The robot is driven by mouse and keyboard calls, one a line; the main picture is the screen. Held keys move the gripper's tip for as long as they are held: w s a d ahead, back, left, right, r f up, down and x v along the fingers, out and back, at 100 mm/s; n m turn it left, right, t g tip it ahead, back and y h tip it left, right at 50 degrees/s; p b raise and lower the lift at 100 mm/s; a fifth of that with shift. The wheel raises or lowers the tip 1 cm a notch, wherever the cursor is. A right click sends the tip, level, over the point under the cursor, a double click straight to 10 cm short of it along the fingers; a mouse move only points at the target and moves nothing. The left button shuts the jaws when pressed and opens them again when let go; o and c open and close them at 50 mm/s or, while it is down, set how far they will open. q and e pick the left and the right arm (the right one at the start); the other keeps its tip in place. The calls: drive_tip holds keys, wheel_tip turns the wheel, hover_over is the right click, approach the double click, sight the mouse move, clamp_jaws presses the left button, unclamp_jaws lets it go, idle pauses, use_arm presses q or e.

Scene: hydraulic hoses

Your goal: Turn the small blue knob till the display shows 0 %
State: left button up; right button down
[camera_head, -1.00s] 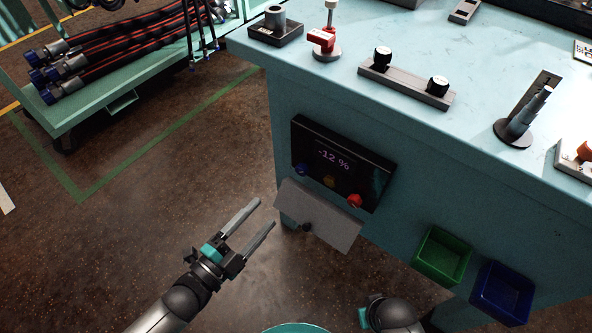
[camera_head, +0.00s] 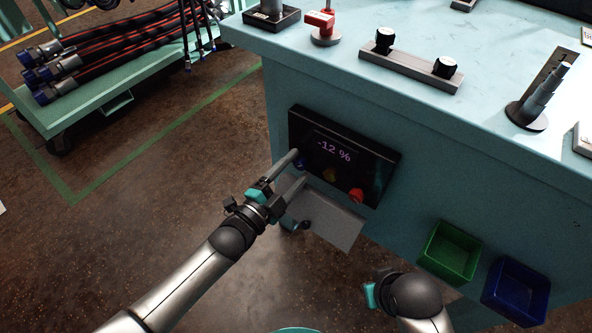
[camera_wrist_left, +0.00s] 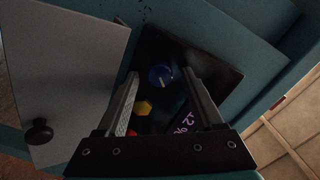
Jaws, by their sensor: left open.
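The small blue knob (camera_head: 300,164) sits on the lower left of the black display panel (camera_head: 379,178), partly hidden by my left gripper in the head view. The display (camera_head: 333,151) reads -12 %. My left gripper (camera_head: 298,168) is open, its fingertips close to the blue knob. In the left wrist view, the blue knob (camera_wrist_left: 160,76) shows between the two open fingers (camera_wrist_left: 161,77); I cannot tell whether they touch it. Only a teal part of my right gripper (camera_head: 369,296) shows, low in the head view; its fingers are hidden.
A yellow knob (camera_head: 329,175) and a red knob (camera_head: 356,195) sit beside the blue one. A grey flap (camera_head: 338,226) with a black knob juts out below the panel. Green (camera_head: 450,252) and blue (camera_head: 515,290) bins hang at right. Open floor lies left.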

use_arm(q)
drive_tip(key=shift+w+d, duration=0.15)
clamp_jaws()
idle(0.6)
